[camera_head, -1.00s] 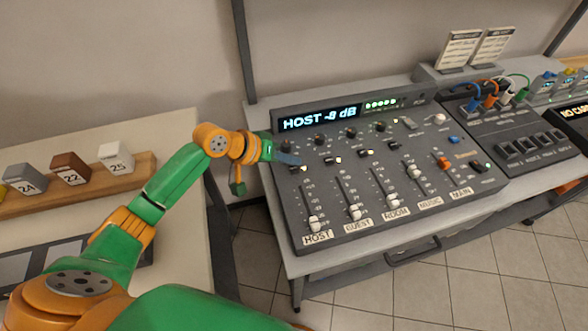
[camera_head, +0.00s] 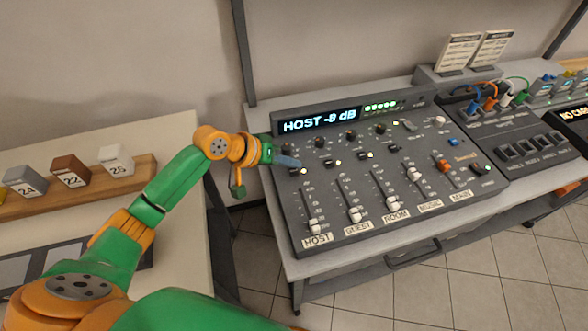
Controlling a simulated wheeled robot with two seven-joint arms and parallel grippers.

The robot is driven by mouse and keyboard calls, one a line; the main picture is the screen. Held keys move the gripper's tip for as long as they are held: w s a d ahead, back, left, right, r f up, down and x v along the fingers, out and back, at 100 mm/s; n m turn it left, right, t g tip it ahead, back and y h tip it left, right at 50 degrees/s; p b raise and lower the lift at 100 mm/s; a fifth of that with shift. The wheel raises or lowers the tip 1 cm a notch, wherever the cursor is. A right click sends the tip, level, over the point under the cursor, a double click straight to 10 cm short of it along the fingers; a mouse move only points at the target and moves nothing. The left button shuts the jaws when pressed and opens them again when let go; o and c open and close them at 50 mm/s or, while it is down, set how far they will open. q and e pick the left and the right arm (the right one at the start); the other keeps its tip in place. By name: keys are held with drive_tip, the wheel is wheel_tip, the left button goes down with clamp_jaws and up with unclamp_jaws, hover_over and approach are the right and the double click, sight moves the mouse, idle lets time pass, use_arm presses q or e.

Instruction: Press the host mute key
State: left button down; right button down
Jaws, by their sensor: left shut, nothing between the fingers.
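The grey mixing console (camera_head: 345,190) stands on the table at the right. Its display (camera_head: 320,119) reads "HOST -8 dB". The HOST channel is the leftmost column, with its fader knob (camera_head: 314,228) near the bottom above the HOST label (camera_head: 318,240). The host mute key (camera_head: 294,172) is a small dark key at the top of that column, with a lit lamp beside it. My left gripper (camera_head: 290,162) is shut and empty, its blue-grey fingertips at the key's upper edge and partly hiding it. I cannot tell whether they touch. My right gripper is not in view.
Dark keys with lit lamps top the GUEST (camera_head: 328,162) and ROOM (camera_head: 364,155) columns. A patch unit with coloured cables (camera_head: 490,100) stands to the right. Numbered blocks (camera_head: 70,170) sit on a wooden rack at the left. A floor gap separates the tables.

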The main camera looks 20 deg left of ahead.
sight(290, 173)
use_arm(q)
drive_tip(key=shift+f, duration=0.1)
idle(0.7)
drive_tip(key=shift+f, duration=0.35)
drive_tip(key=shift+f, duration=0.35)
idle(0.5)
drive_tip(key=shift+r+p, duration=0.8)
drive_tip(key=shift+p, duration=0.1)
drive_tip(key=shift+r, duration=0.1)
wheel_tip(290, 173, up, 5)
drive_tip(key=p, duration=0.5)
drive_tip(key=shift+p, duration=0.4)
